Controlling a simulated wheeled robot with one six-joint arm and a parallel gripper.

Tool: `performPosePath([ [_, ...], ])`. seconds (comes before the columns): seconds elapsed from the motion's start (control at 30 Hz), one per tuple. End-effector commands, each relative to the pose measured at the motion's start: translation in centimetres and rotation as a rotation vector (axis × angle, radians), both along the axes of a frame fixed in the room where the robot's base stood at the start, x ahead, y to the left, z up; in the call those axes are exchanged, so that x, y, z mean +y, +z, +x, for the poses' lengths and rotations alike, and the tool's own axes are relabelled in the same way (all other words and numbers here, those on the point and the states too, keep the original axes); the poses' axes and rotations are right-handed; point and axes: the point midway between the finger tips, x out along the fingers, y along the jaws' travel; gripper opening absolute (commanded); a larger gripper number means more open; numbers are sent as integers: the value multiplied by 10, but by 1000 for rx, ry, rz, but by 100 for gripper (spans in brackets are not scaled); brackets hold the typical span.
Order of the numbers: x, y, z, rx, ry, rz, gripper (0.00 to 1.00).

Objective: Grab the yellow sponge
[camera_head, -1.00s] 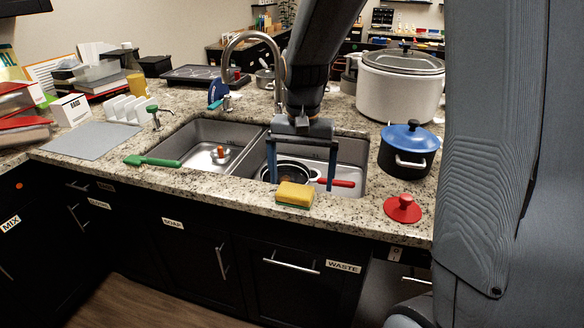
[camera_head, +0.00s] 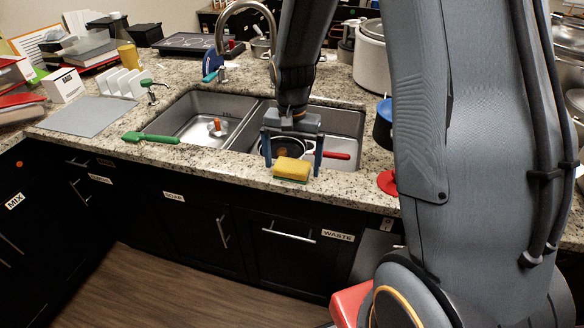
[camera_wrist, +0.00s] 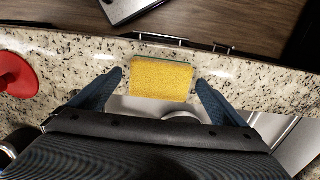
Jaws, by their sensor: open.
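The yellow sponge (camera_head: 292,168) with a green underside lies on the front granite edge of the counter, before the right sink basin. In the wrist view the sponge (camera_wrist: 162,78) sits between my two fingers, with a gap on each side. My gripper (camera_head: 291,166) is open and points down, one finger to the left of the sponge and one to the right. It also shows in the wrist view (camera_wrist: 160,84). I cannot tell whether the fingertips are level with the sponge.
Behind the sponge, a pan with a red handle (camera_head: 336,155) lies in the right basin. A green brush (camera_head: 151,138) lies on the front rim to the left. A red lid (camera_wrist: 17,74) and a blue-lidded pot (camera_head: 383,124) stand to the right. The faucet (camera_head: 240,8) rises behind the sinks.

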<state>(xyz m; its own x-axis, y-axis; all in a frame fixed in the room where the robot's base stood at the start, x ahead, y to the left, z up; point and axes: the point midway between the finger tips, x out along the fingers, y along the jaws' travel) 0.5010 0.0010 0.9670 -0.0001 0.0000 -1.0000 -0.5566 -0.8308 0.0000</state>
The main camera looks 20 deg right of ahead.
Motion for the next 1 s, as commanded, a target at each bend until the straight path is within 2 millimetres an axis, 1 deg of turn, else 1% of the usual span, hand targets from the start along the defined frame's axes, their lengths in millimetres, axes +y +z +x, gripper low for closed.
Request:
performPosePath([
  [0.17, 1, 0, 0, 0, 2, 0, 96],
  [0.2, 1, 0, 0, 0, 2, 0, 94],
  [0.27, 1, 0, 0, 0, 2, 0, 84],
  [0.4, 1, 0, 0, 0, 1, 0, 61],
  [0.47, 1, 0, 0, 0, 1, 0, 52],
  [0.67, 1, 0, 0, 0, 1, 0, 52],
  [0.77, 1, 3, 1, -2, 1, 0, 52],
  [0.87, 1, 12, 2, -4, 1, 0, 52],
  [1.0, 1, 35, 2, -6, 1, 0, 52],
])
